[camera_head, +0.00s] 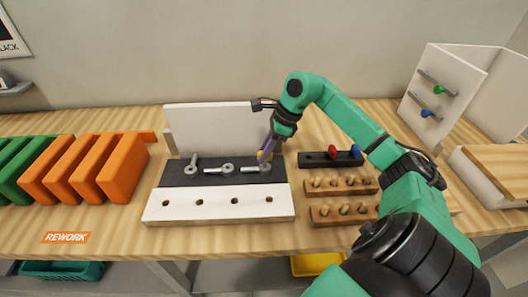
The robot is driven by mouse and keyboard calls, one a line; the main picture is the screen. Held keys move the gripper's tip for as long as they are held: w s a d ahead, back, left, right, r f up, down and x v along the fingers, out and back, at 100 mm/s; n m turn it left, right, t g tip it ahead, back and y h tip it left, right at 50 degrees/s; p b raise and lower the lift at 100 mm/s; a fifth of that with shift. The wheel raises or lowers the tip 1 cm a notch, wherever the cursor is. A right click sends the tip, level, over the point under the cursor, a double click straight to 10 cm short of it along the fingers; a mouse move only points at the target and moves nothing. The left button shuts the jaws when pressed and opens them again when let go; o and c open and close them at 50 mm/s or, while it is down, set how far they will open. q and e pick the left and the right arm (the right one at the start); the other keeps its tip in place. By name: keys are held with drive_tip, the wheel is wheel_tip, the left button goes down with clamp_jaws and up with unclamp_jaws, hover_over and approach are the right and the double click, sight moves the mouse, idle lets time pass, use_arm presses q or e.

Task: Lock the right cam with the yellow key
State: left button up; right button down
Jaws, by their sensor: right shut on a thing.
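My right gripper (268,147) points down at the right end of the dark strip on the panel fixture. It is shut on the yellow key (263,156), of which only a small part shows. The key is at the right cam (264,167); I cannot tell whether it is seated in it. The right cam has a grey bolt (249,169) lying to its left. A middle cam (227,170) and a left cam (191,170) with similar bolts lie on the same dark strip (175,178). My left gripper is not in view.
A black key holder (315,160) with a red key (333,152) and a blue key (355,151) stands right of the fixture. Wooden peg racks (325,221) are in front of it. Orange panels (125,170) stand at left. A white panel (212,129) stands behind the strip.

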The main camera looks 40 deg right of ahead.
drive_tip(key=shift+f+b, duration=0.75)
drive_tip(key=shift+b, duration=0.05)
idle(1.0)
drive_tip(key=shift+f+b, duration=0.15)
drive_tip(key=shift+b, duration=0.2)
drive_tip(key=shift+m+t+h+b, duration=0.65)
drive_tip(key=shift+m+b, duration=1.05)
drive_tip(key=shift+m, duration=0.7)
